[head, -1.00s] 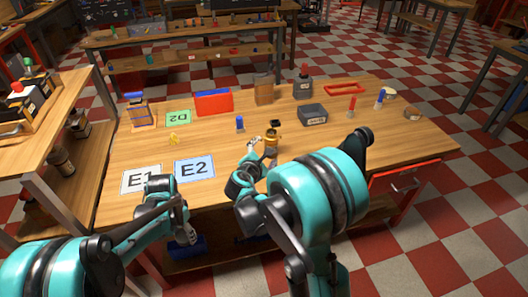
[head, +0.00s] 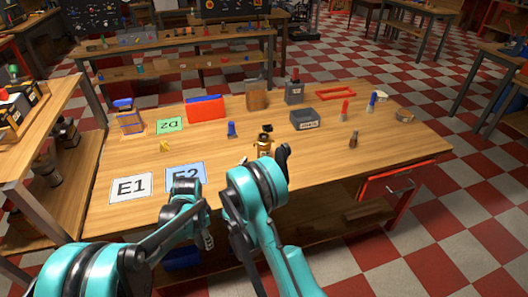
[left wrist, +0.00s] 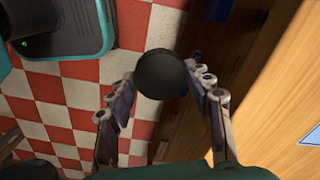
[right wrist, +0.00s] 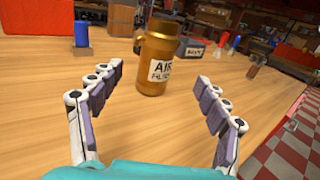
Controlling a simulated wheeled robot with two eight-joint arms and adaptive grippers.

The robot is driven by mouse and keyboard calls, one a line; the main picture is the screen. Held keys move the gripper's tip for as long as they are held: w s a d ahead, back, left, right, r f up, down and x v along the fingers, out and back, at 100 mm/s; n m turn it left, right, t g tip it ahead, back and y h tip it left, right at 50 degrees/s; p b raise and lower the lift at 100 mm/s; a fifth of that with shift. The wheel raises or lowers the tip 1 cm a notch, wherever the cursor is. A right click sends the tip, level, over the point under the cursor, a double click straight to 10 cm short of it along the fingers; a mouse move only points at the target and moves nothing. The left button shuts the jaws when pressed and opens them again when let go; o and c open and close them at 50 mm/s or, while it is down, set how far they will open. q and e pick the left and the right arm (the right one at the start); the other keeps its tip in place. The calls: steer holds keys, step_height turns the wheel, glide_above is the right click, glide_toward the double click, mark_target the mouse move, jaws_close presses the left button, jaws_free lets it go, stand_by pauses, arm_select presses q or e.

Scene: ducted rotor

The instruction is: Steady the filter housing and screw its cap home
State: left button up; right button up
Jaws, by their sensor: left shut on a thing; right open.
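The gold filter housing (head: 265,147) stands on the table near its front middle. The right wrist view shows it upright, with an "AIR" label (right wrist: 161,70) facing me. My right gripper (right wrist: 160,95) is open, its fingers apart with the housing ahead between them, not visibly touching it. In the head view my right arm hides most of this gripper. My left gripper (left wrist: 162,92) is shut on a round black cap (left wrist: 161,74), held off the table's front edge above the floor. A small dark piece (right wrist: 137,46) shows beside the housing's upper part; I cannot tell whether it is attached.
A brown bottle (head: 353,139) stands right of the housing, a grey bin (head: 305,120) behind it and a blue-topped piece (head: 232,130) to its left. Cards E1 (head: 131,187) and E2 (head: 184,174) lie front left. The table between housing and right edge is mostly clear.

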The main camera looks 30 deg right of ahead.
mark_target(262, 150)
arm_select(q)
step_height(262, 150, up, 2)
steer(key=shift+r+p, duration=0.1)
steer(key=shift+p, duration=0.7)
arm_select(e)
steer(key=x, duration=0.2)
steer(key=shift+w+d+r, duration=0.15)
steer(key=shift+d+r, duration=0.05)
steer(key=shift+d, duration=0.05)
arm_select(q)
steer(key=shift+f+b, duration=0.5)
arm_select(e)
steer(key=x, duration=0.2)
steer(key=shift+w+d+f, duration=0.25)
steer(key=shift+w, duration=0.05)
arm_select(q)
steer(key=shift+f, duration=0.1)
arm_select(e)
steer(key=shift+w+d, duration=0.25)
steer(key=shift+w+d+r, duration=0.1)
arm_select(q)
step_height(262, 150, down, 2)
steer(key=shift+f+b, duration=0.1)
steer(key=shift+b, duration=1.1)
arm_select(e)
steer(key=x, duration=0.5)
steer(key=shift+w, duration=0.2)
steer(key=shift+r, duration=0.1)
steer(key=c, duration=1.6)
